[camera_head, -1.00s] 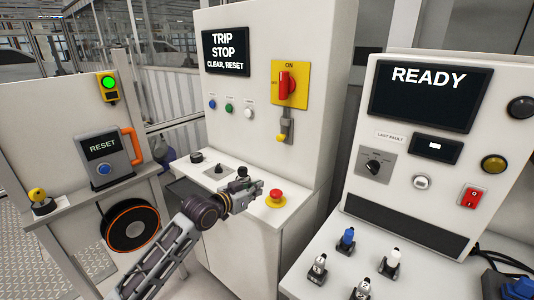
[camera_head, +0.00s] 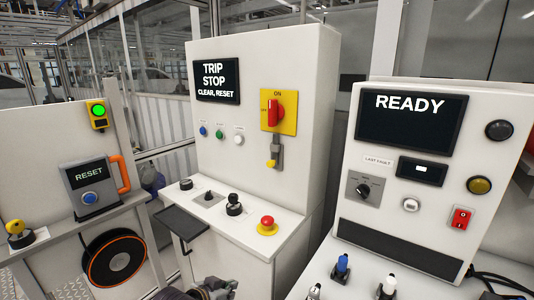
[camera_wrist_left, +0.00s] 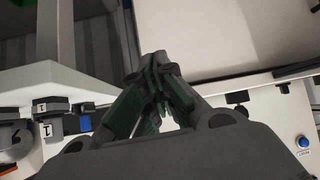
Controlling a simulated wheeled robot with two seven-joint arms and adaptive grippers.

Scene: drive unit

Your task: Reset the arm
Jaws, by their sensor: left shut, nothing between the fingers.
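My left gripper (camera_head: 215,288) shows only partly at the bottom edge of the head view, in front of the middle cabinet (camera_head: 262,95). In the left wrist view its fingers (camera_wrist_left: 160,72) are together with nothing between them. The cabinet's screen (camera_head: 217,81) reads "TRIP STOP CLEAR, RESET". A grey box labelled RESET (camera_head: 89,176) with a blue button (camera_head: 89,198) and an orange handle stands at left. The right console's screen (camera_head: 411,119) reads "READY". My right gripper is not in view.
A red mushroom button (camera_head: 267,222) and black knobs (camera_head: 234,204) sit on the cabinet's ledge. A black-and-orange reel (camera_head: 113,257) hangs at left.

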